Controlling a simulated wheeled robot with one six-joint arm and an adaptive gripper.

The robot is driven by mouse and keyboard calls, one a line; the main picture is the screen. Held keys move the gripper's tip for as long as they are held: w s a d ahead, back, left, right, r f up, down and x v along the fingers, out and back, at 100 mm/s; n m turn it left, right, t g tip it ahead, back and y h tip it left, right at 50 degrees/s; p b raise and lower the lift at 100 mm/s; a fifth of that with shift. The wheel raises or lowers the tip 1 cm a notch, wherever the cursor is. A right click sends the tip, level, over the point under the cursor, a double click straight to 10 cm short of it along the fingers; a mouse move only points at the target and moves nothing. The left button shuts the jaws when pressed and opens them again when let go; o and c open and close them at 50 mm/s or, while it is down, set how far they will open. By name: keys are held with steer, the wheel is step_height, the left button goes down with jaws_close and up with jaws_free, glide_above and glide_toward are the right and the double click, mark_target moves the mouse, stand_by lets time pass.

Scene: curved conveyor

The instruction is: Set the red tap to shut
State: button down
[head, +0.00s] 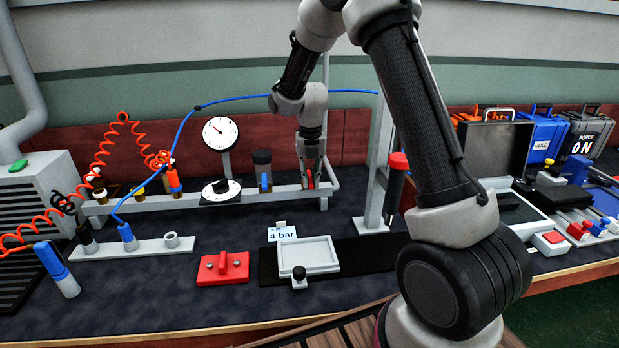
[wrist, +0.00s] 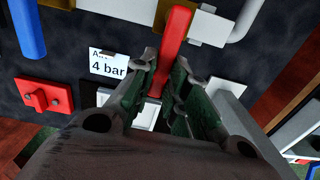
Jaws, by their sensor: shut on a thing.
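The red tap (head: 310,181) sits at the right part of the grey pipe rail, mostly hidden behind my gripper (head: 313,172) in the head view. In the wrist view the red tap's handle (wrist: 177,38) is a long red bar. It runs between the two fingers of my gripper (wrist: 168,75), which are shut on it. In the head view my gripper points down from above onto the tap.
A blue tap (head: 264,182) stands left of the red one, with a black-and-white dial (head: 221,190) beyond it. A round gauge (head: 220,132) rises behind. A "4 bar" card (head: 282,234), a white tray (head: 320,255) and a red block (head: 223,268) lie in front.

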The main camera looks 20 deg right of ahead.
mark_target(311, 180)
steer(key=shift+d+n, duration=0.15)
steer(key=shift+n, duration=0.15)
steer(key=c, duration=1.4)
jaws_free()
steer(key=shift+r, duration=0.1)
step_height(311, 180, up, 12)
steer(key=shift+f, duration=0.1)
